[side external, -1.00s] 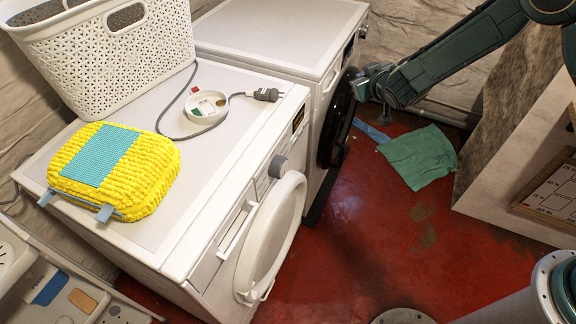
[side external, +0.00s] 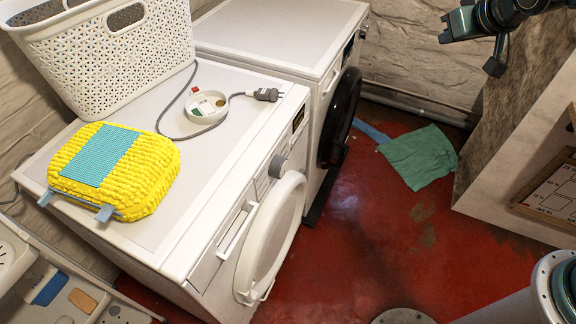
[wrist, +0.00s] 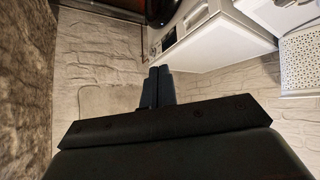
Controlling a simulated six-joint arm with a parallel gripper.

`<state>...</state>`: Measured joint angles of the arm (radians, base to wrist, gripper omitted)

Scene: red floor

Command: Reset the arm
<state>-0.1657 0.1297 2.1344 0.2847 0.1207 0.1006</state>
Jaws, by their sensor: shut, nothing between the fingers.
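My gripper (side external: 450,32) is in the upper right of the side external view, raised in the air in front of the stone wall. In the wrist view its two dark fingers (wrist: 158,72) are together with nothing between them. It touches nothing that I can see. The wrist view looks toward the stone wall, with a white machine at its top.
Two white washers stand side by side; the nearer one (side external: 225,125) has its round door (side external: 270,240) ajar. A yellow pad (side external: 150,185), a small dish (side external: 207,105) with a cable, and a white basket (side external: 105,60) are on top. A green cloth (side external: 420,157) lies on the red floor.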

